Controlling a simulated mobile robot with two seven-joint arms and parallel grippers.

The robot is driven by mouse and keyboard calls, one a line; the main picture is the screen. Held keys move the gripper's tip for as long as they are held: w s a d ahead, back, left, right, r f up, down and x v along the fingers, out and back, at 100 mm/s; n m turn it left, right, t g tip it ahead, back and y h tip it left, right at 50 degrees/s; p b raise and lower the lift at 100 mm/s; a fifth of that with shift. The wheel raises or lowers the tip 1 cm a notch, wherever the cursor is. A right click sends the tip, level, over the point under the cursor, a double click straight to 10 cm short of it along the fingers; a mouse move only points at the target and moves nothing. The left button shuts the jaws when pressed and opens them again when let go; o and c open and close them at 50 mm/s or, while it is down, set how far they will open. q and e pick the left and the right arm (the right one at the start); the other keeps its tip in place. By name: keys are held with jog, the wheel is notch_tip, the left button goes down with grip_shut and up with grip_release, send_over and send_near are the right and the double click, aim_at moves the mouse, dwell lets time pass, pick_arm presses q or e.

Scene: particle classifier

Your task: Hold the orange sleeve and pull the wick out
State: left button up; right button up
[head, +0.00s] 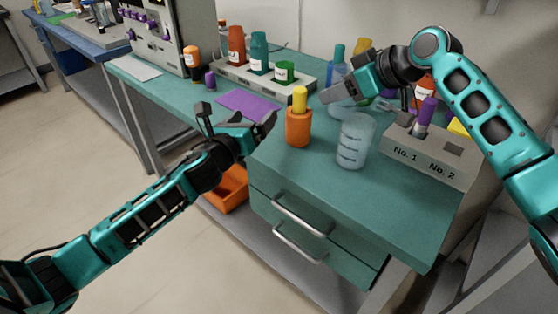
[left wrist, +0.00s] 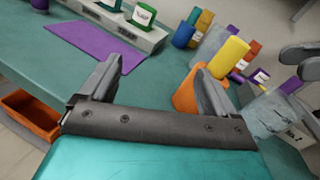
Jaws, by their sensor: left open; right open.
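The orange sleeve (head: 299,128) stands upright on the teal table, with the yellow wick (head: 299,98) sticking up out of its top. In the left wrist view the sleeve (left wrist: 187,95) is partly hidden behind my right-hand finger, and the wick (left wrist: 229,58) rises above it. My left gripper (head: 238,118) is open and empty, to the left of the sleeve and apart from it. My right gripper (head: 368,98) is open, to the right of the wick and behind the beaker; its fingers are partly hard to make out.
A clear beaker (head: 356,141) stands right of the sleeve. A grey holder marked No. 1 and No. 2 (head: 432,158) sits further right. A purple mat (head: 248,103) and a rack of bottles (head: 232,78) lie behind. The table front is clear. An orange bin (head: 226,190) is below.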

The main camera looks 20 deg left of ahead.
pick_arm(q)
jog(key=m+y, duration=0.2)
send_near(295, 130)
jog(key=w, duration=1.1)
jog(key=shift+w+a+f, duration=0.1)
jog(key=shift+w+a, duration=0.05)
jog(key=shift+a, duration=0.25)
grip_shut()
dwell(0.6)
dwell(0.6)
